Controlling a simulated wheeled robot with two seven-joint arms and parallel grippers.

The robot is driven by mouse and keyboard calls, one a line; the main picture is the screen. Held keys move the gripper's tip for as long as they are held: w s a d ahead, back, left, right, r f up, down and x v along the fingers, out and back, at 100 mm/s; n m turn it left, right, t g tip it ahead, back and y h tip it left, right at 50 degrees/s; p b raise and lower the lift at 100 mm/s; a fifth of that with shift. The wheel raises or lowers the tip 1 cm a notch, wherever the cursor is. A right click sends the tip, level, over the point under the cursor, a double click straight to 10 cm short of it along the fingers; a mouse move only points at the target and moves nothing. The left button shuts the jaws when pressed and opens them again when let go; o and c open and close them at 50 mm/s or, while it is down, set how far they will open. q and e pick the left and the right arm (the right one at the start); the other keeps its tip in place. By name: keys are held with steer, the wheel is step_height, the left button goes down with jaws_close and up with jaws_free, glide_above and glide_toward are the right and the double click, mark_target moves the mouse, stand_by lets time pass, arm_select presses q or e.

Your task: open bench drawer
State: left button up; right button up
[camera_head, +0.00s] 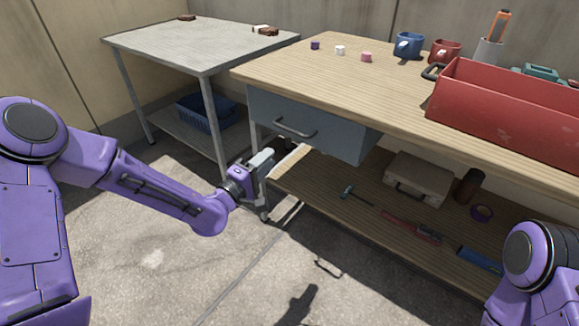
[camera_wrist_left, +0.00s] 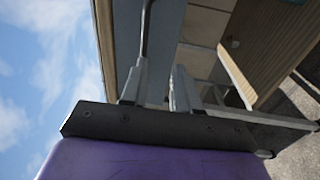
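The bench drawer (camera_head: 330,136) is a grey-blue box under the wooden bench top, at its left end. I cannot tell whether it stands slightly out. Its dark bar handle (camera_head: 293,131) is on the front face. My left gripper (camera_head: 265,160) is left of and below the handle, close to the drawer front, and appears apart from it. In the left wrist view the gripper (camera_wrist_left: 160,75) has its two fingers spread with nothing held between them. The handle (camera_wrist_left: 147,35) runs upward just beyond the left finger there, beside the drawer face (camera_wrist_left: 167,40). My right gripper is out of view.
A grey side table (camera_head: 200,45) stands left of the bench, with a blue basket (camera_head: 207,110) on its lower shelf. A red toolbox (camera_head: 510,105) and mugs stand on the bench top (camera_head: 340,75). A case (camera_head: 418,180) and tools lie on the lower shelf. Floor in front is open.

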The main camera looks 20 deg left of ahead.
mark_target(290, 130)
arm_select(q)
steer(key=shift+t+h, duration=0.5)
steer(key=shift+h, duration=0.1)
steer(key=x, duration=0.3)
steer(key=r+b+x, duration=0.1)
steer(key=x, duration=0.3)
steer(key=b+x, duration=0.1)
steer(key=x, duration=0.3)
steer(key=shift+w+a+r, duration=0.15)
steer(key=shift+a+r, duration=0.05)
steer(key=shift+r, duration=0.05)
jaws_close()
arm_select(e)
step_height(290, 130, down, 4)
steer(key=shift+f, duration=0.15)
